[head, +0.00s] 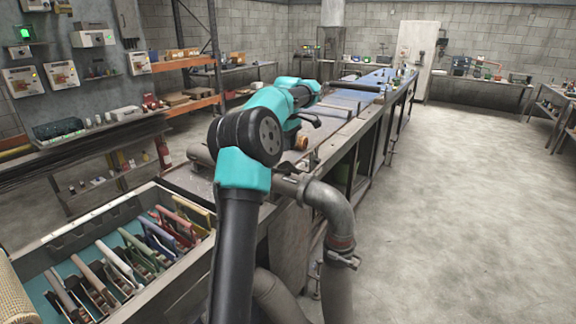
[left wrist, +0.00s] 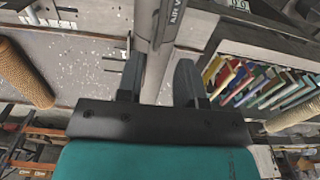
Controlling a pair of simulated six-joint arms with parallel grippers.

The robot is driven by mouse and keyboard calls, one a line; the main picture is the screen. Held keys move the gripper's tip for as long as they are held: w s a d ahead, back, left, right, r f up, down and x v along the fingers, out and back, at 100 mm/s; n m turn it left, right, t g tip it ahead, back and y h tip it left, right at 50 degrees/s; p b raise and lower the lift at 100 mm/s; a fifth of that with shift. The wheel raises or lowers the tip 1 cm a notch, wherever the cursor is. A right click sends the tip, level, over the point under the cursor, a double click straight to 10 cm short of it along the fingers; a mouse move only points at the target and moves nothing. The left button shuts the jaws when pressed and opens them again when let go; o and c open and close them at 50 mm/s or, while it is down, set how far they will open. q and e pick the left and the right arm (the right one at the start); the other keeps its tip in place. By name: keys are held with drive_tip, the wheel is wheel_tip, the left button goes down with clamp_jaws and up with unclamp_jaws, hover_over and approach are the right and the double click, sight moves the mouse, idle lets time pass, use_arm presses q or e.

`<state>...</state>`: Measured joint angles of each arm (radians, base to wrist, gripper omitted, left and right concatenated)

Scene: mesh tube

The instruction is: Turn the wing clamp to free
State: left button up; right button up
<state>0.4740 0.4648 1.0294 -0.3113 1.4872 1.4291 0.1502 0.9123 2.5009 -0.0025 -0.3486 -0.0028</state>
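A metal clamp (head: 343,258) with a small projecting part sits around the thick grey pipe's (head: 340,225) vertical run at the bench end. Another fitting (head: 290,172) shows at the pipe's upper end; I cannot tell for certain which is the wing clamp. My left gripper (head: 312,118) is beyond these, over the bench, with its fingers mostly hidden by my arm. In the left wrist view, the left gripper (left wrist: 158,80) has its two dark fingers apart, with a grey labelled post (left wrist: 165,20) showing between them; contact is not visible. My right gripper is not in view.
A tray (head: 30,262) holding several coloured-handled tools (head: 155,240) stands at the lower left. A tan woven roll (head: 14,300) lies at its left edge. The long bench (head: 350,125) runs away to the back. The floor (head: 470,200) on the right is clear.

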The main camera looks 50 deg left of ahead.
sight(288, 164)
use_arm(q)
wheel_tip(288, 164, down, 8)
drive_tip(key=shift+f, duration=0.25)
clamp_jaws()
idle(0.4)
